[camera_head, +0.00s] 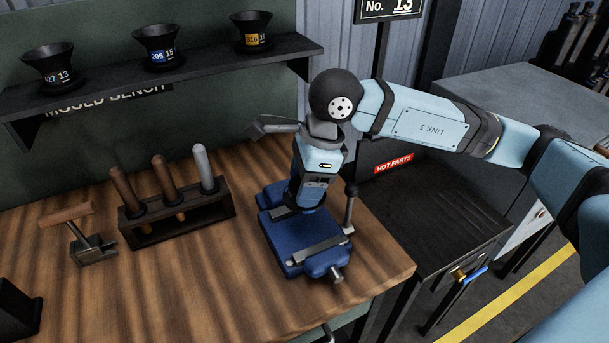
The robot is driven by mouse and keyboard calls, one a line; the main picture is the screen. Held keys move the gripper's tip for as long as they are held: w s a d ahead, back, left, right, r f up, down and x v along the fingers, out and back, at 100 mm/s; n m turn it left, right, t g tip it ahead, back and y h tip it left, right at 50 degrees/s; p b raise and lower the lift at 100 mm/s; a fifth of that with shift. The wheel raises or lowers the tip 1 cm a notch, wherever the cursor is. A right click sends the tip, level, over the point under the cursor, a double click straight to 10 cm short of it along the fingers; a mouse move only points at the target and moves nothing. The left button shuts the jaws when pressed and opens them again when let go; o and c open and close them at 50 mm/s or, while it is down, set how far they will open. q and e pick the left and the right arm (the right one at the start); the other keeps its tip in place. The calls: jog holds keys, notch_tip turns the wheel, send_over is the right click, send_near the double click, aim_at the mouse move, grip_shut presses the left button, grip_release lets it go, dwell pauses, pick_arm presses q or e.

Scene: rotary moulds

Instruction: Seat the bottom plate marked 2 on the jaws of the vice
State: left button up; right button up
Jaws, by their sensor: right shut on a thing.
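The blue vice (290,240) stands near the right edge of the wooden bench, with a grey bar across its front and a handle at its right. My right gripper (288,208) points down over the back part of the vice and is shut on a dark, flat thing at its tips, probably the bottom plate (282,212). Only a dark edge of it shows. My gripper hides the rest, and no mark 2 is readable. I cannot tell whether it touches the jaws. My left gripper is not in view.
A rack (180,215) with several handled tools and a wooden-handled tool (85,235) stand left of the vice. A shelf (180,85) behind holds three dark cups. A dark slatted stand (430,215) marked HOT PARTS is at the right.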

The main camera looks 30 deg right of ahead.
aim_at(296, 230)
jog(key=shift+f+b, duration=0.75)
jog(key=shift+f, duration=1.25)
notch_tip(296, 230, down, 2)
jog(key=shift+f+b, duration=0.1)
jog(key=shift+b, duration=0.95)
jog(key=shift+f, duration=0.15)
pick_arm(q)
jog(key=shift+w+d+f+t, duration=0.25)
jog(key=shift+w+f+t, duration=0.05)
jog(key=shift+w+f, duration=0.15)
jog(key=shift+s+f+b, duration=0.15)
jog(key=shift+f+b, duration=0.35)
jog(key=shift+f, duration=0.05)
pick_arm(e)
jog(key=shift+a, duration=0.1)
pick_arm(q)
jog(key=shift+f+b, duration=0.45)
jog(key=shift+b, duration=0.05)
pick_arm(e)
jog(key=shift+f, duration=0.3)
pick_arm(q)
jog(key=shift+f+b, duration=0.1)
jog(key=shift+b, duration=0.25)
